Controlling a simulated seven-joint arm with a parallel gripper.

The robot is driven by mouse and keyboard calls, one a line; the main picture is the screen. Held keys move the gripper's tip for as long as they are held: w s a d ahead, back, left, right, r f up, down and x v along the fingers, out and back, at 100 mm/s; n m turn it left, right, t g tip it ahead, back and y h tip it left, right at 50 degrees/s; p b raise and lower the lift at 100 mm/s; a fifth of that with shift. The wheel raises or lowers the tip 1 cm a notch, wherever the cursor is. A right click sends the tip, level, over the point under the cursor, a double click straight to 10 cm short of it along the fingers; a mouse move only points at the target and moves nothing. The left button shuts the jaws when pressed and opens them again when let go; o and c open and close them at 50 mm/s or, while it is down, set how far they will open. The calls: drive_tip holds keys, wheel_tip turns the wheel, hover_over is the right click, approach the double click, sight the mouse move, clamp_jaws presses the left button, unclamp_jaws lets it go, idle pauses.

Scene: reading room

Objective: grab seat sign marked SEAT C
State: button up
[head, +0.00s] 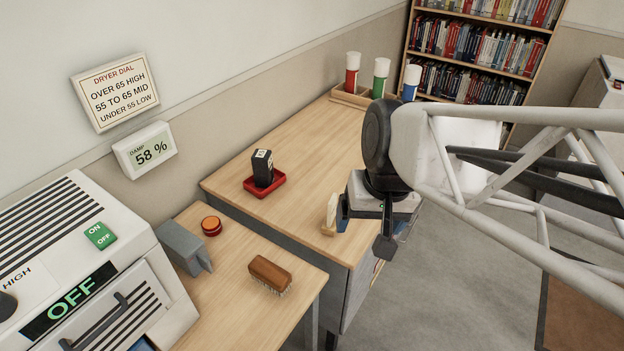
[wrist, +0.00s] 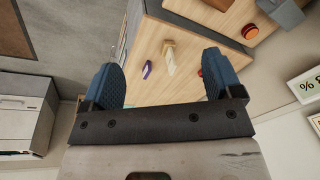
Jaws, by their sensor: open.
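A small cream upright piece on a wooden foot (head: 330,216), which looks like a seat sign, stands near the front edge of the long desk. It also shows between my fingers in the wrist view (wrist: 170,58). No lettering on it can be read, so I cannot confirm SEAT C. My gripper (head: 365,228) is open and empty. In the head view it is just right of the sign; in the wrist view its blue-padded fingers (wrist: 162,72) are spread to either side of it, with the sign beyond the fingertips. My gripper hides part of the desk.
A small purple-and-white item (wrist: 147,70) lies beside the sign. A black box (head: 263,168) stands in a red tray (head: 276,182). A brush (head: 270,274), an orange tin (head: 211,226) and a grey holder (head: 184,247) are on the nearer table. Capped tubes (head: 381,78) stand at the back.

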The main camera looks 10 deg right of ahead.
drive_tip(key=w+a+f+m+g+y, duration=0.1)
drive_tip(key=w+f+m+g+y, duration=0.1)
drive_tip(key=w+f+m+y, duration=0.3)
drive_tip(key=m+t+y, duration=0.5)
drive_tip(key=m+t, duration=0.2)
drive_tip(key=m, duration=1)
approach(333, 215)
drive_tip(key=a, duration=0.1)
drive_tip(key=a+f, duration=0.1)
drive_tip(key=shift+w+a+f, duration=0.2)
drive_tip(key=shift+w+a, duration=0.15)
drive_tip(key=shift+a, duration=0.05)
drive_tip(key=shift+w+d+f+m+t, duration=0.25)
drive_tip(key=shift+d+f+m+t, duration=0.15)
drive_tip(key=shift+a, duration=0.1)
drive_tip(key=shift+x, duration=1.25)
drive_tip(key=shift+a, duration=0.1)
drive_tip(key=shift+x, duration=2.55)
